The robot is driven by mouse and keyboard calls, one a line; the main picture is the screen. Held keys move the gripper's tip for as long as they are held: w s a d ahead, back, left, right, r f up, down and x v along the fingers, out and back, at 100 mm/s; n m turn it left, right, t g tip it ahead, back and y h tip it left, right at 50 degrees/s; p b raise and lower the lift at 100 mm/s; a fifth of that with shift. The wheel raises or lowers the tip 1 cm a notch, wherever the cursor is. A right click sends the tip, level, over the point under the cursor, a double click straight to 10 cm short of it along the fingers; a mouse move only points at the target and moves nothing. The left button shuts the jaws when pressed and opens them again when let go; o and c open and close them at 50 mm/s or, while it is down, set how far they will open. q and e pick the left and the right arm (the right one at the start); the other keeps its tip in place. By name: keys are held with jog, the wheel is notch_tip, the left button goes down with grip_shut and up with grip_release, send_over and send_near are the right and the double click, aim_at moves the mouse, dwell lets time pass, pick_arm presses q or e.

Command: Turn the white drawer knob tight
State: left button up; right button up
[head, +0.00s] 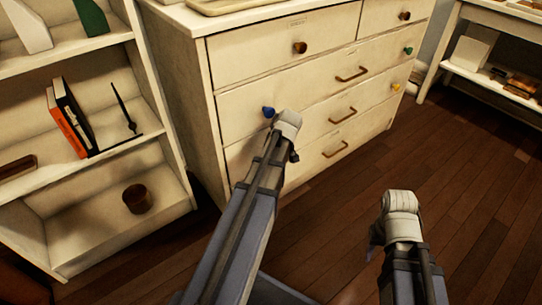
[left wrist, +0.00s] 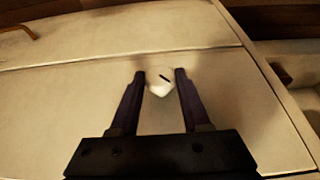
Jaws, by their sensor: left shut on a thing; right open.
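The white drawer knob (left wrist: 158,86), with a short dark mark on its face, sits on the pale drawer front between the fingers of my left gripper (left wrist: 160,76) in the left wrist view. The left gripper is shut on it. My right gripper (head: 378,236) is low in the head view, over the floor and away from the dresser. It is open, with its fingers mostly hidden.
Brown, green and yellow knobs and several brass handles (head: 352,74) stick out of the other drawers. An open shelf (head: 165,190) with books (head: 68,118) and a brown cup (head: 137,198) stands at left. The wooden floor (head: 470,180) at right is clear.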

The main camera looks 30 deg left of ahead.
pick_arm(q)
grip_shut()
jog(key=shift+w+f+m+g+y+b, duration=0.15)
jog(key=shift+w+m+g+y+b, duration=0.2)
jog(key=shift+g, duration=0.45)
jog(key=shift+w+d+f+g+y+b, duration=0.15)
jog(key=shift+g+y+b, duration=0.5)
jog(key=shift+g, duration=0.45)
jog(key=shift+d+m+g+y+b, duration=0.1)
jog(key=shift+m+g+y+b, duration=0.65)
jog(key=shift+g+b, duration=1.25)
jog(key=o, duration=1.2)
grip_release()
jog(key=shift+c, duration=0.2)
